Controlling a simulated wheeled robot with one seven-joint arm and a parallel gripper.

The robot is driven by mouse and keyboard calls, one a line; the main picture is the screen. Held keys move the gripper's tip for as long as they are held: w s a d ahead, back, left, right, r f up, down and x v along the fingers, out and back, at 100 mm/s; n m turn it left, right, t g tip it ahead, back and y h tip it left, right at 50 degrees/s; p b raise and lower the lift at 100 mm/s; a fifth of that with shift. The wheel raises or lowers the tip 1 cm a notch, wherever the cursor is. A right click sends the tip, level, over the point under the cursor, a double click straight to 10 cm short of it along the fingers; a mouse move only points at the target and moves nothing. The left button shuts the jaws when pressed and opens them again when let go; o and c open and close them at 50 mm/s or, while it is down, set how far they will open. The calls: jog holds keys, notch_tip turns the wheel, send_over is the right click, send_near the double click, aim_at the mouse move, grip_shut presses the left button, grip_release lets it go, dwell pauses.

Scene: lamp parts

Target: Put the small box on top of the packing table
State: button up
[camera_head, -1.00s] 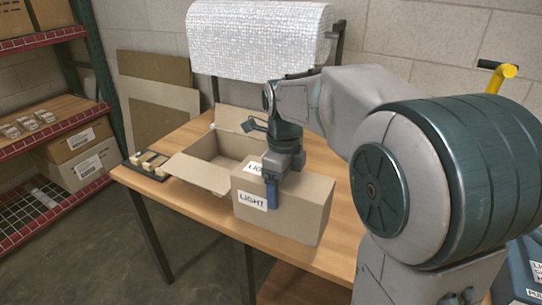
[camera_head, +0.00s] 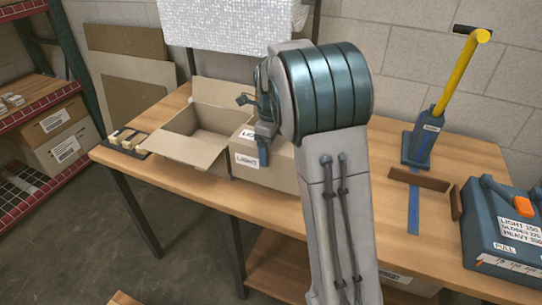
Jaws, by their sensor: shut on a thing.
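The small box (camera_head: 280,166) is a closed brown carton with white "LIGHT" labels. It is over the packing table (camera_head: 350,201), at the front edge right of an open carton. I cannot tell whether it rests on the wood or hangs just above it. My gripper (camera_head: 263,152) is shut on the small box, with one blue finger against its front face beside the label. My arm hides the right part of the box.
The open carton (camera_head: 182,150) stands close left of the box, with a dark tray (camera_head: 128,140) of small parts beyond. At right are a yellow-handled lever tool (camera_head: 455,80), brown strips (camera_head: 420,179) and a blue-grey machine (camera_head: 495,235). A red shelf rack (camera_head: 30,115) stands far left.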

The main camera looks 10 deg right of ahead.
jog(key=shift+f, duration=1.8)
jog(key=shift+f, duration=0.2)
jog(key=o, duration=1.2)
jog(key=shift+o, duration=0.2)
